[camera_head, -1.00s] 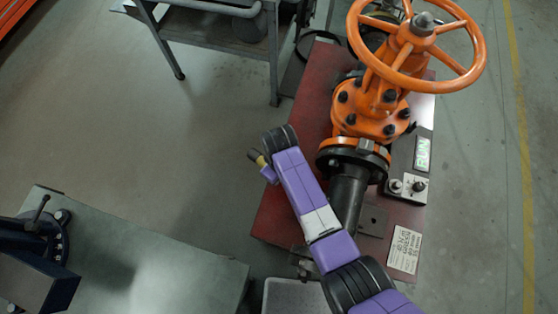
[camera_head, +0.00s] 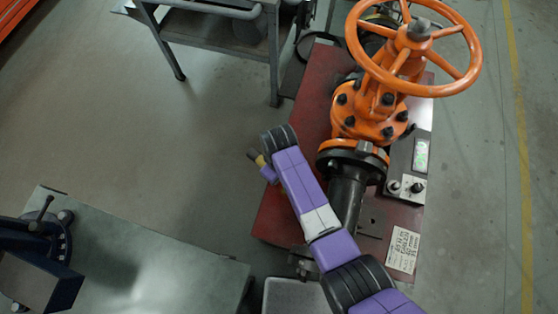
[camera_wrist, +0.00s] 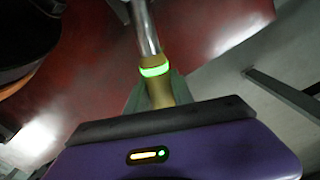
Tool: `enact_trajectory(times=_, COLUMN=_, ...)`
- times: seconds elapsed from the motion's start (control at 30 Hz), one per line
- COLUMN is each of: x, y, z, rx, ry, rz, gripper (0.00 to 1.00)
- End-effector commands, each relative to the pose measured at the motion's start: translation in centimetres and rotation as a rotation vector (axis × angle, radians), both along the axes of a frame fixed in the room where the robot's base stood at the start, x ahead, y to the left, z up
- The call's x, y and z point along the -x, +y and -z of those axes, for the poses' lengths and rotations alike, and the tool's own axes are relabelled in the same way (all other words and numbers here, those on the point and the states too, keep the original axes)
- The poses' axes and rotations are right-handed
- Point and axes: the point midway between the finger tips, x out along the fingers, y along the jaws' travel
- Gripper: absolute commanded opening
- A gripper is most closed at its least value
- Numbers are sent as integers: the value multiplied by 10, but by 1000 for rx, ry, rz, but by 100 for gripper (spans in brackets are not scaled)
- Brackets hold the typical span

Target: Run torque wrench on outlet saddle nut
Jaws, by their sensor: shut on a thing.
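My gripper (camera_wrist: 157,92) is shut on the torque wrench (camera_wrist: 146,32). In the wrist view I see its yellowish handle between the fingers, a lit green ring, and a bright metal shaft running away toward the top edge. The wrench's far end is out of that view. In the head view my purple arm hides most of the gripper; a small yellow piece with a dark tip shows beside it. The orange gate valve (camera_head: 385,105) stands on a red base, with a dark pipe (camera_head: 347,195) running from its black flange. I cannot make out the saddle nut.
The red base (camera_head: 285,205) lies under the valve and pipe. A small box with a lit green display (camera_head: 421,154) stands right of the pipe. A grey cart (camera_head: 215,35) is at the top, and a metal bench (camera_head: 165,270) with a vise (camera_head: 45,245) is lower left. Open floor lies between.

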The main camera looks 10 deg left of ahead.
Motion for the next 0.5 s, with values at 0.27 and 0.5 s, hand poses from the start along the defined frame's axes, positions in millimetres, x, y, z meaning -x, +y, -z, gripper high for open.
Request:
enact_trajectory(times=0.27, x=-1, y=1, z=-18, rx=-2, ry=-2, rz=0, gripper=0)
enact_trajectory(times=0.5, x=-2, y=1, z=-28, rx=-2, ry=-2, rz=1, gripper=0)
